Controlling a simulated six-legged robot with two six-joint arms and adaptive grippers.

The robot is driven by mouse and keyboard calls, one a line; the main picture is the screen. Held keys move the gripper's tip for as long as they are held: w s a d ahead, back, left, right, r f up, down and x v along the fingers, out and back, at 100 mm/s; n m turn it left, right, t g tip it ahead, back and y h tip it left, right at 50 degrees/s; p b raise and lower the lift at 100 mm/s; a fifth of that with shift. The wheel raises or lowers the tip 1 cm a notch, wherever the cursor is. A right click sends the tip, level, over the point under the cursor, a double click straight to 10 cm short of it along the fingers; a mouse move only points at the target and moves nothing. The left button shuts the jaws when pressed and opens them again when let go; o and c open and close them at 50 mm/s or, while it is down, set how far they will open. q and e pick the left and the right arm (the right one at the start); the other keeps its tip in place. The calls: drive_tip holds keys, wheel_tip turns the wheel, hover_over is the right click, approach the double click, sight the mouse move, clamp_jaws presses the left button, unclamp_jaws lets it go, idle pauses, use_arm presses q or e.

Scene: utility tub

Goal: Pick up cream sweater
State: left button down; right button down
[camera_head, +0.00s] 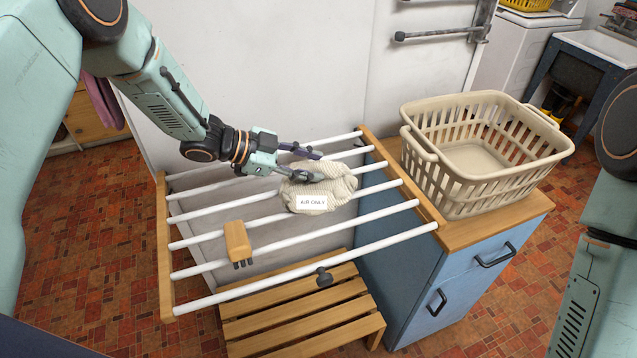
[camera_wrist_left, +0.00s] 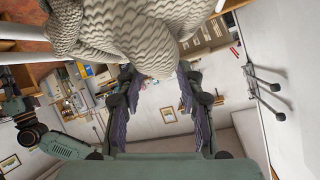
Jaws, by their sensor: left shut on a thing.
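The cream sweater (camera_head: 330,187) is a bunched ribbed knit with a white "AIR ONLY" label (camera_head: 311,202) on its front. It is at the white bars of the drying rack (camera_head: 395,232), toward the far right part. I cannot tell if it still touches the bars. My left gripper (camera_head: 312,166) comes in from the left and is shut on the sweater's upper edge. In the left wrist view the knit (camera_wrist_left: 140,35) fills the top, with the fingers (camera_wrist_left: 158,88) on both sides of its lower end. My right gripper is out of view; only part of that arm shows.
A cream laundry basket (camera_head: 478,195), seemingly empty, stands on the blue cabinet (camera_head: 440,270) right of the rack. A wooden peg-like block (camera_head: 237,241) sits on the rack bars. A slatted wooden bench (camera_head: 300,318) is below. The wall is close behind.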

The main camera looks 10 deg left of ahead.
use_arm(q)
drive_tip(key=shift+w+d+f, duration=0.1)
drive_tip(key=shift+w+d, duration=0.05)
drive_tip(key=shift+d, duration=0.2)
drive_tip(key=shift+a, duration=0.15)
wheel_tip(320, 180, up, 10)
drive_tip(key=shift+f, duration=0.15)
drive_tip(key=shift+a+r, duration=0.1)
drive_tip(key=shift+r, duration=0.15)
drive_tip(key=shift+w, duration=0.1)
drive_tip(key=shift+d, duration=0.25)
